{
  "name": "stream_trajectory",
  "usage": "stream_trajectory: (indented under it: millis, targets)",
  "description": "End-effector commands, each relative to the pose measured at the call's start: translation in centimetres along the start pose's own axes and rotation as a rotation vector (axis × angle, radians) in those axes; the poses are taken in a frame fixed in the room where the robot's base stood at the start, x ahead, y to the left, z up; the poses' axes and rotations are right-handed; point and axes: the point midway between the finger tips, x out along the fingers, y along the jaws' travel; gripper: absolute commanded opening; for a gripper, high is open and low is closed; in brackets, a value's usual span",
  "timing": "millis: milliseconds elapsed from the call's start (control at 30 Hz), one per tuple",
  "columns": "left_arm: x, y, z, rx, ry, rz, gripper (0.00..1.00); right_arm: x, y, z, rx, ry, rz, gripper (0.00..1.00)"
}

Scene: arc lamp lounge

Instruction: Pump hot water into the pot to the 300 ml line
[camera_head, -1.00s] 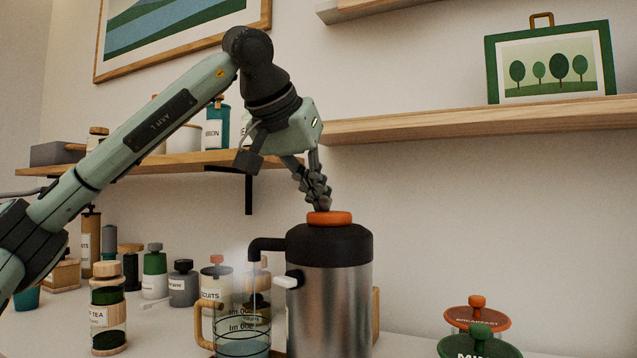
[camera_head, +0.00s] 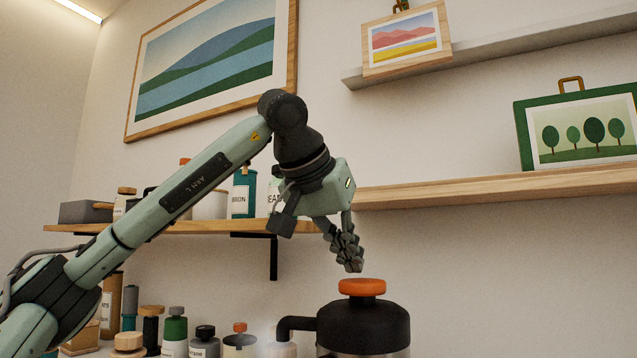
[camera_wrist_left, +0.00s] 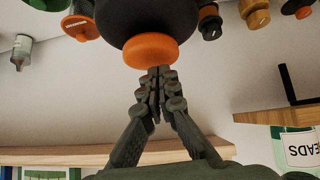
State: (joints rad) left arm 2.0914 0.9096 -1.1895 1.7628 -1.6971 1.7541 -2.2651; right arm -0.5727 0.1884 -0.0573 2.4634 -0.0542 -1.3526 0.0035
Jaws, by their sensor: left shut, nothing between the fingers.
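The pump flask has a black top (camera_head: 363,325) with a spout on its left and an orange button (camera_head: 361,287). Only its upper part shows at the bottom of the head view. My left gripper (camera_head: 350,268) is shut and empty, with its fingertips just above the button. In the left wrist view, the button (camera_wrist_left: 150,50) and black top (camera_wrist_left: 148,17) appear upside down, close to the shut left fingertips (camera_wrist_left: 158,72). The glass pot, its 300 ml line and the water level are outside the views. My right gripper is not in view.
A wooden shelf (camera_head: 480,190) runs behind my left arm, holding containers at left and a green-framed tree picture (camera_head: 580,128) at right. Several jars (camera_head: 174,330) stand left of the flask. The space right of the flask looks clear.

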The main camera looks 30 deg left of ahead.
Motion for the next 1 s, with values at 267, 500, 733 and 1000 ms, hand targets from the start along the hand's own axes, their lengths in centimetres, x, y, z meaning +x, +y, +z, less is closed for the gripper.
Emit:
stream_trajectory:
  millis: [267, 500, 733, 1000]
  targets:
    - [-3.2, 1.1, -1.0, 0.002, 0.008, 0.005, 0.0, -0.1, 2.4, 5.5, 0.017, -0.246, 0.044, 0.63]
    - [-8.4, 1.1, -1.0, 0.002, 0.005, 0.003, 0.0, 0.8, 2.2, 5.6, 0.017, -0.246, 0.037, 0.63]
    - [-10.9, 1.0, -0.9, 0.002, 0.003, 0.003, 0.0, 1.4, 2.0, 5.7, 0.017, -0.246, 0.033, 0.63]
    - [-11.2, 1.0, -0.9, 0.001, 0.003, 0.003, 0.0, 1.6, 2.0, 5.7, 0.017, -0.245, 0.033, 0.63]
